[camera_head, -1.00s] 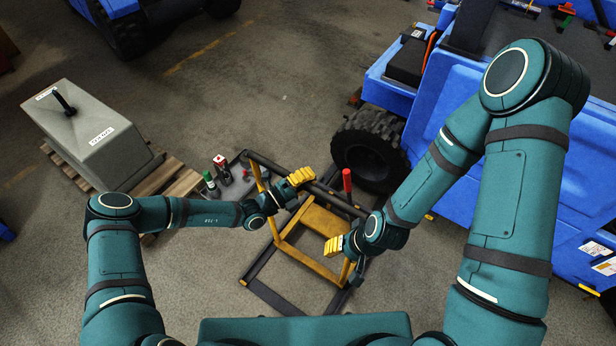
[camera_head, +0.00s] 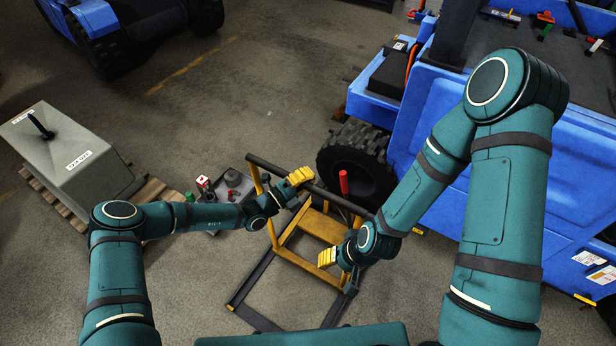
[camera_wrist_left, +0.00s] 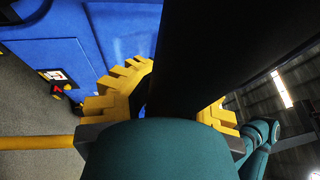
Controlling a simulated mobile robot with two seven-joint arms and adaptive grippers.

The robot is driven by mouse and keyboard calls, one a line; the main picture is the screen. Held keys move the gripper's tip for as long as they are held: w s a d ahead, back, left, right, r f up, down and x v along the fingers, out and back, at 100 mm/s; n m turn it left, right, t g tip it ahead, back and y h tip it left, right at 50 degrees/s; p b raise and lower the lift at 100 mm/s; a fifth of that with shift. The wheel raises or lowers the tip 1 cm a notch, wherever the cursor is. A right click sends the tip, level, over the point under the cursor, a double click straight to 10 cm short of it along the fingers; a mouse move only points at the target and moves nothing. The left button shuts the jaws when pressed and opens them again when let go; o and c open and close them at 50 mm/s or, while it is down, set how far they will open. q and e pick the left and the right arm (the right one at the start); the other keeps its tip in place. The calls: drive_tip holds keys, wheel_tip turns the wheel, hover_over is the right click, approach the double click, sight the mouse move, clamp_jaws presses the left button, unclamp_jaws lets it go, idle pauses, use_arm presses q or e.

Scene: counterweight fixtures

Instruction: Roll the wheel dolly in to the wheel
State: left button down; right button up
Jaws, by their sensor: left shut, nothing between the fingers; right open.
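The wheel dolly (camera_head: 322,227) has a yellow frame, dark floor rails and a dark top bar, with a red upright grip (camera_head: 344,182) near the wheel. The black-tyred wheel (camera_head: 352,152) is on the blue vehicle, just beyond the dolly's top bar; any gap between them is hard to tell. My left gripper (camera_head: 299,177) is shut at the top bar. In the left wrist view, its yellow fingers (camera_wrist_left: 120,88) show beside a dark bar that partly hides them. My right gripper (camera_head: 328,257) is open at the dolly's near right side; its contact with the frame is unclear.
The blue vehicle (camera_head: 440,120) fills the right side. A grey counterweight block (camera_head: 75,160) sits on a wooden pallet (camera_head: 150,193) at left. A grey tray (camera_head: 214,192) with bottles and a can stands left of the dolly. Open floor lies behind.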

use_arm(q)
drive_tip(key=shift+a+f, duration=0.15)
drive_tip(key=shift+f, duration=0.25)
drive_tip(key=c, duration=0.9)
unclamp_jaws()
drive_tip(key=shift+o, duration=0.8)
drive_tip(key=shift+w, duration=0.1)
drive_tip(key=shift+r, duration=0.15)
drive_tip(key=v, duration=1.2)
